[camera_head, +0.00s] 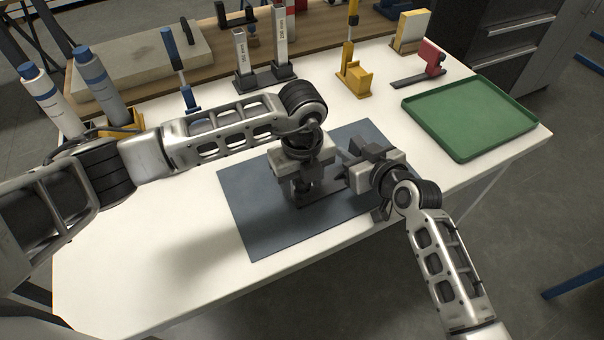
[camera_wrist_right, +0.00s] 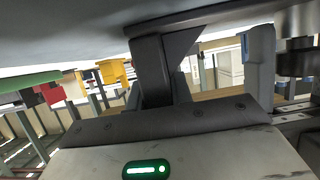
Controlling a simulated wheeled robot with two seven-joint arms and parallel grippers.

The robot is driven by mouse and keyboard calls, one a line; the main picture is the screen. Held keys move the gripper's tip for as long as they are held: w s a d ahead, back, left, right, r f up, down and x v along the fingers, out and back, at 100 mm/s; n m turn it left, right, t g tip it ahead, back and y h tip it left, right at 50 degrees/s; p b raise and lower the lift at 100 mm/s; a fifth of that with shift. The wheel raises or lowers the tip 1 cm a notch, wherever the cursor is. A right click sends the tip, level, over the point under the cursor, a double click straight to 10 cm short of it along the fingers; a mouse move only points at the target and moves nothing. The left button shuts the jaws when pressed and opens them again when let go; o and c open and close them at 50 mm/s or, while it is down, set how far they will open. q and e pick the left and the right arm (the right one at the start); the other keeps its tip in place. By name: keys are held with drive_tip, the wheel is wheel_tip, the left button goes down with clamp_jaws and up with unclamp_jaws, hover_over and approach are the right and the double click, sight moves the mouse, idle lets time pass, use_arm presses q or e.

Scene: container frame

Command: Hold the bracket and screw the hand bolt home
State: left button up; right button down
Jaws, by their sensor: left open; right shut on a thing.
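A dark grey bracket (camera_head: 318,193) sits on the blue-grey mat (camera_head: 262,232), partly covered by both grippers. My right gripper (camera_head: 344,179) reaches in from the right, low over the mat, and is shut on the bracket's side. In the right wrist view, dark parts (camera_wrist_right: 152,72) fill the space ahead; I cannot tell finger from bracket there. My left gripper (camera_head: 297,190) points down over the bracket's left part, with its jaws open. The hand bolt cannot be made out; the left gripper hides the bracket's top.
A green tray (camera_head: 470,118) lies at the right. Yellow (camera_head: 354,80), red (camera_head: 428,62) and blue-handled (camera_head: 180,72) tools stand along the back, beside two labelled grey posts (camera_head: 262,55). Bottles (camera_head: 98,85) stand at the far left. The front left table is clear.

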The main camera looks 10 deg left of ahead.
use_arm(q)
drive_tip(key=c, duration=1)
drive_tip(key=m, duration=0.6)
drive_tip(key=shift+m, duration=0.4)
drive_tip(key=m, duration=1.5)
drive_tip(key=shift+m, duration=0.4)
drive_tip(key=m, duration=0.5)
drive_tip(key=shift+f, duration=0.1)
drive_tip(key=o, duration=1.2)
